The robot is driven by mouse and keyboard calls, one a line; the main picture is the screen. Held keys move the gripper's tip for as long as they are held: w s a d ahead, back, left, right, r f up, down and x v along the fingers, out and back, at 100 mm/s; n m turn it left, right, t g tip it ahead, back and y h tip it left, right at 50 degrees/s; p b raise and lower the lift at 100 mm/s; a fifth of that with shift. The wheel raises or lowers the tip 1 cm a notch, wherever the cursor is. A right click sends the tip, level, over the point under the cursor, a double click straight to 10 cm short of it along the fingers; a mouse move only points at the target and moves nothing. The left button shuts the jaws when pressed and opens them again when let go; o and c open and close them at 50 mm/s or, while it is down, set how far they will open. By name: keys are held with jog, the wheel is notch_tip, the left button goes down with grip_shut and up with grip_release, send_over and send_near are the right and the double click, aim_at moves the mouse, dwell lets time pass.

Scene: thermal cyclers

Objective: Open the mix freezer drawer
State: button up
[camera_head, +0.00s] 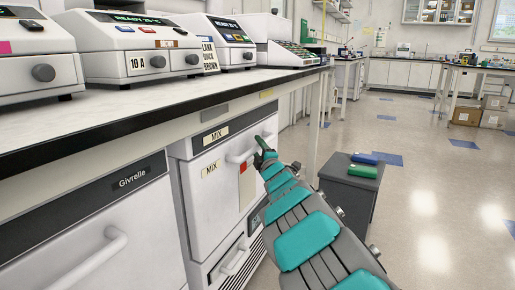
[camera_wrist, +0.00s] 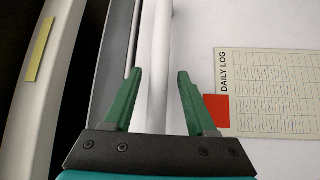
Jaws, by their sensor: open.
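The mix freezer (camera_head: 214,205) is a white unit under the bench with two MIX labels on its upper front. Its white bar handle (camera_head: 238,157) crosses the upper front, which looks closed. My gripper (camera_head: 262,146) is at the right end of this handle, seen small and partly hidden by my arm. In the wrist view my gripper (camera_wrist: 160,72) has its two green fingers apart. The white handle bar (camera_wrist: 160,45) runs between them, with a gap on the right side. I cannot tell whether the left finger touches the bar.
A lower drawer handle (camera_head: 235,262) sits below. A daily log sheet (camera_wrist: 270,90) with a red patch is on the front. A dark grey cabinet (camera_head: 347,190) stands to the right, with green and blue items on top. Thermal cyclers (camera_head: 140,62) line the bench. Floor beyond is open.

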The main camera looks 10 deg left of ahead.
jog(key=shift+w+a+r, duration=0.1)
jog(key=shift+w, duration=0.2)
grip_shut()
dwell(0.4)
dwell(1.0)
